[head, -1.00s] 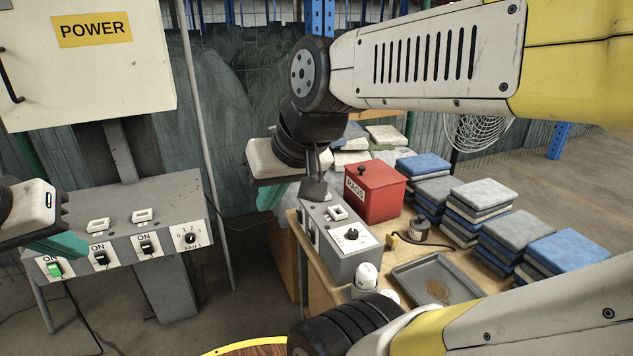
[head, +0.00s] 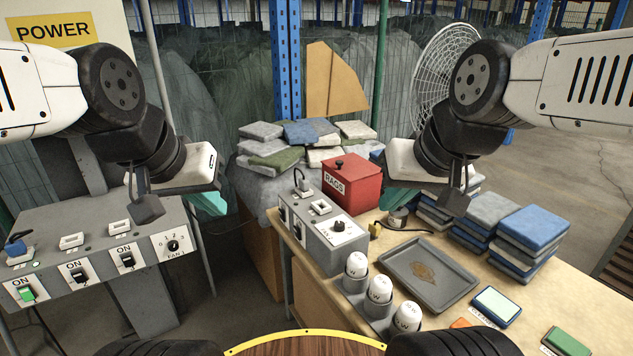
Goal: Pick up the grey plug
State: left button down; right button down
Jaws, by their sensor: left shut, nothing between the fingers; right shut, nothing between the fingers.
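A small grey plug (head: 301,184) with a dark cord stands in the rear socket on top of the grey switch box (head: 326,247), on the wooden table. My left gripper (head: 209,202) hangs above the right end of the left switch panel, left of the plug and apart from it. Its teal fingers look shut and empty. My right gripper (head: 391,198) is over the table, right of the red box and well right of the plug. Its teal fingers are partly hidden by its own body and look shut and empty.
A red RAGS box (head: 355,185) stands just behind the switch box. A blue plug (head: 16,246) sits on the left panel (head: 75,251). A yellow plug (head: 375,230) lies near a grey tray (head: 429,274). White bulbs (head: 356,264) stand in front; folded cloths (head: 534,229) are stacked right.

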aim_at(303, 183)
jog(key=i+j+z, duration=0.1)
jog(key=i+j, duration=0.25)
jog(key=i+j+z, duration=0.1)
jog(key=i+j, duration=0.25)
jog(key=j, duration=0.2)
jog(key=i+j+z, duration=0.1)
jog(key=i+j, duration=0.25)
jog(key=j, duration=0.15)
